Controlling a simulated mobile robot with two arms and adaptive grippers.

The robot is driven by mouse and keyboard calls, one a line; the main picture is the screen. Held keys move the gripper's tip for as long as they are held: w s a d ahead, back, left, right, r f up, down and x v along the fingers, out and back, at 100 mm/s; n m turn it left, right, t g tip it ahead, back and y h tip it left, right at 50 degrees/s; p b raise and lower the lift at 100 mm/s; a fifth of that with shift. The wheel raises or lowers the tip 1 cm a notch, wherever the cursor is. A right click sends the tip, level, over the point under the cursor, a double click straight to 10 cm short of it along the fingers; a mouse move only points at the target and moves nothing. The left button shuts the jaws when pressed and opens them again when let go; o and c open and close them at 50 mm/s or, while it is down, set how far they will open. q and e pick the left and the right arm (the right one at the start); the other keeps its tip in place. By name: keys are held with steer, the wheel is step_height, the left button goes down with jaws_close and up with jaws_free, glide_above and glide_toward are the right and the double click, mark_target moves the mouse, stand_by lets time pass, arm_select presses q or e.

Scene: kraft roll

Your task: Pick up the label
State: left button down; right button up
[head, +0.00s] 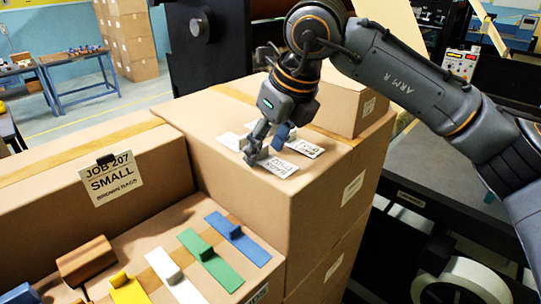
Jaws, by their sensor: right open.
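Several white printed labels lie flat on top of the tall cardboard box in the middle. One label (280,167) is right by my fingertips, another (304,148) lies to its right, and a third (231,141) lies to the left. My right gripper (264,153) points down over these labels, open, with its fingertips at or just above the label surface. I cannot tell whether they touch. A small blue piece shows beside the fingers; the fingers partly hide the labels. My left gripper is out of view.
On a lower box lie flat strips with raised tabs: blue (240,240), green (212,262), white and yellow. A wooden block (86,259) sits at lower left.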

steer(key=c, duration=0.9)
steer(key=shift+o, duration=0.2)
steer(key=shift+r, duration=0.1)
